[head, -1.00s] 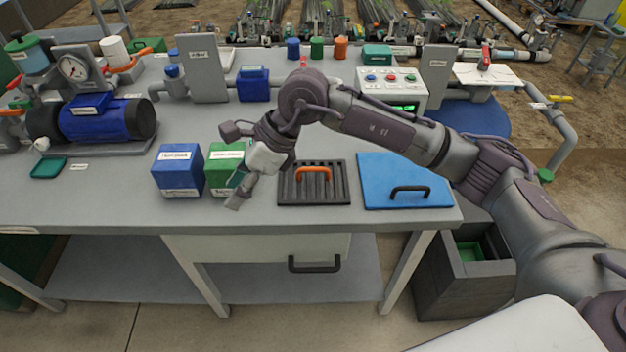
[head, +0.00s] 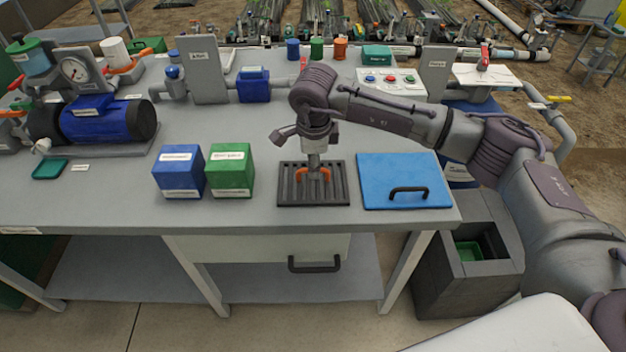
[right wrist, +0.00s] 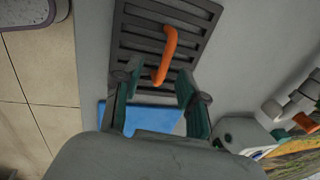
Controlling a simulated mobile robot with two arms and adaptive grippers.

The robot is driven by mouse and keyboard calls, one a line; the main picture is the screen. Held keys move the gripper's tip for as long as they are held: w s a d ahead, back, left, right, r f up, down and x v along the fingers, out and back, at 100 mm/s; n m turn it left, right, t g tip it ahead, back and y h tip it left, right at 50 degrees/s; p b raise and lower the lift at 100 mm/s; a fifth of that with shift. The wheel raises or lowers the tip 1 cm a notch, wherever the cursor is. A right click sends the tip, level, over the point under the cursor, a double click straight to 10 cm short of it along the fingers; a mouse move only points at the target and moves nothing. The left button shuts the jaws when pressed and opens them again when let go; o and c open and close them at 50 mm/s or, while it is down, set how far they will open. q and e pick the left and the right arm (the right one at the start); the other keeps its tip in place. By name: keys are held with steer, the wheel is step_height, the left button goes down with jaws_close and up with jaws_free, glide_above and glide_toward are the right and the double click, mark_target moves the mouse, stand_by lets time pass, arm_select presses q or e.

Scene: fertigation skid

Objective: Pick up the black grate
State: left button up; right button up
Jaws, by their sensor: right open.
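The black grate (head: 286,190) lies flat on the grey workbench, with an orange handle (head: 327,175) on top. My right gripper (head: 313,170) points down over the grate at the handle. In the right wrist view the grate (right wrist: 140,40) lies ahead and its orange handle (right wrist: 169,45) reaches in between the two spread fingers of the gripper (right wrist: 156,82). The fingers stand apart on both sides of the handle's near end, and I cannot tell whether they touch it. My left gripper is not in view.
A blue panel with a black handle (head: 385,175) lies right of the grate. A green box (head: 230,170) and a blue box (head: 178,172) stand left of it. A control box with buttons (head: 392,80) stands behind. A dark bin (head: 440,265) stands below at right.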

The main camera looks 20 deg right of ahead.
steer(key=f, duration=0.1)
steer(key=w+f, duration=0.1)
steer(key=f, duration=0.2)
steer(key=shift+w+d+f+p, duration=0.15)
steer(key=shift+w+f+p, duration=0.15)
steer(key=shift+f+p, duration=0.1)
jaws_close()
